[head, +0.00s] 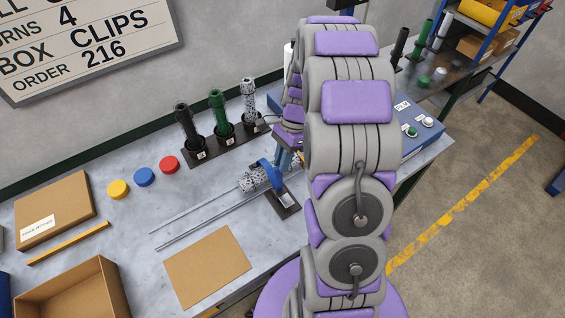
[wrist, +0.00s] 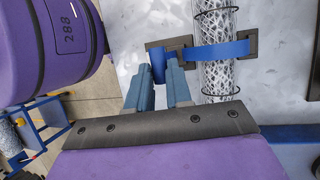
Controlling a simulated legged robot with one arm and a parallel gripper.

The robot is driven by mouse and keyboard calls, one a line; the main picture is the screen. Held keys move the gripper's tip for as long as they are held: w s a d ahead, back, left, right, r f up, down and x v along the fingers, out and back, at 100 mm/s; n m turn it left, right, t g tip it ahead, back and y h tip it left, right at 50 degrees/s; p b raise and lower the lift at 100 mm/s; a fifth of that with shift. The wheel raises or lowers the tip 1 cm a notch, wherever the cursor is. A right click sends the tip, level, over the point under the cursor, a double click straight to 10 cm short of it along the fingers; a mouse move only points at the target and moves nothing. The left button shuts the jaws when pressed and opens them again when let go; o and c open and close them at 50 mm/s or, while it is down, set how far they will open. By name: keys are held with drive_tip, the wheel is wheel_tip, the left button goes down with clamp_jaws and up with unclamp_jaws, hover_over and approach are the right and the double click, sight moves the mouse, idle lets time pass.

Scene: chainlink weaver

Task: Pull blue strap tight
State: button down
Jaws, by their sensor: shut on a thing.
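The blue strap (wrist: 218,51) runs across a rolled bundle of grey chainlink mesh (wrist: 218,80) in the wrist view. The strap's near end lies between my gripper's (wrist: 160,72) blue-grey fingers, which are shut on it. In the head view, the strap (head: 270,174) arches over the mesh roll (head: 252,181), which lies on a dark stand (head: 287,203) on the table. My gripper (head: 284,158) is just beside the strap there, and its fingertips are partly hidden by my arm.
Two long metal rods (head: 198,213) extend left from the roll along the grey table. A cardboard sheet (head: 207,268) lies in front. Yellow, blue and red discs (head: 144,177) and a rack of upright rolls (head: 217,120) stand behind. A blue control box (head: 405,122) is right of my arm.

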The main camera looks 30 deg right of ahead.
drive_tip(key=shift+w+r, duration=0.1)
drive_tip(key=shift+r, duration=0.75)
drive_tip(key=shift+f, duration=0.1)
drive_tip(key=c, duration=1.2)
unclamp_jaws()
drive_tip(key=shift+o, duration=0.8)
drive_tip(key=p+v, duration=0.1)
drive_tip(key=v, duration=1.6)
drive_tip(key=shift+d+p, duration=0.25)
drive_tip(key=shift+p, duration=0.15)
drive_tip(key=shift+w, duration=0.1)
